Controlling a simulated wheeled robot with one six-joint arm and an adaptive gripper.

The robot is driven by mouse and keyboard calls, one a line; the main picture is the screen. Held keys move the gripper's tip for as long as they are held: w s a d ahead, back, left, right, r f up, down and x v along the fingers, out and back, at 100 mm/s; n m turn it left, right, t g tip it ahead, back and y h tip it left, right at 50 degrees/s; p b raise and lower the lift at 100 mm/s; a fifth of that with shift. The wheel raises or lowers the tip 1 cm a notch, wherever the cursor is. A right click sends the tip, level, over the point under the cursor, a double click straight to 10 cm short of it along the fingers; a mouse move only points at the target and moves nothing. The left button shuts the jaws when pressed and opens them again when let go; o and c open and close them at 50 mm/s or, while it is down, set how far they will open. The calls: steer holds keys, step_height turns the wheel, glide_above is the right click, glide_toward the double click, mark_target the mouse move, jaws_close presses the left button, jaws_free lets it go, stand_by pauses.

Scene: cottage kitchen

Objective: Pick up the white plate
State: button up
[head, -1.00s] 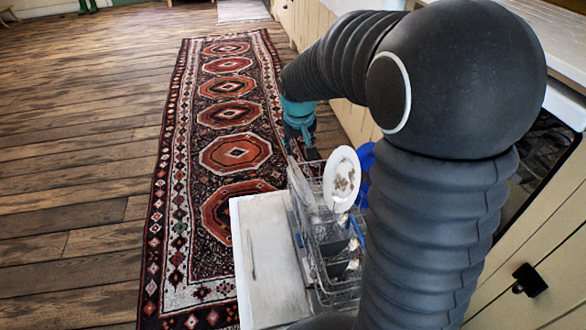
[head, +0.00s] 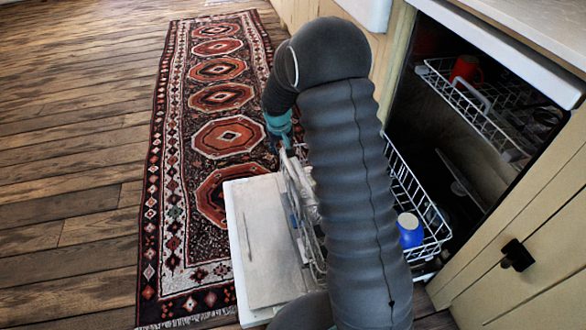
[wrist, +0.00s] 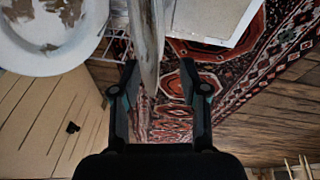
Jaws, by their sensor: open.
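The white plate (wrist: 45,58) with brown stains shows in the upper left of the wrist view, cut off by the frame edge. It is left of my gripper (wrist: 159,75) and apart from it. My gripper is open and empty. A greyish, plate-like item (wrist: 149,40) seen edge-on stands beyond the fingertips, in line with the gap. In the head view my gripper (head: 284,143) is partly visible by the rack's far end, and my arm hides the white plate.
The open dishwasher door (head: 262,245) lies at the left. The pulled-out rack (head: 432,225) holds a blue cup (head: 410,232). A red mug (head: 466,72) sits in the upper rack. A patterned rug (head: 225,140) lies on the open floor. A cabinet knob (head: 517,255) sticks out at right.

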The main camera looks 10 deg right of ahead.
mark_target(284, 154)
steer(key=shift+x, duration=3.55)
steer(key=shift+r, duration=0.1)
jaws_close()
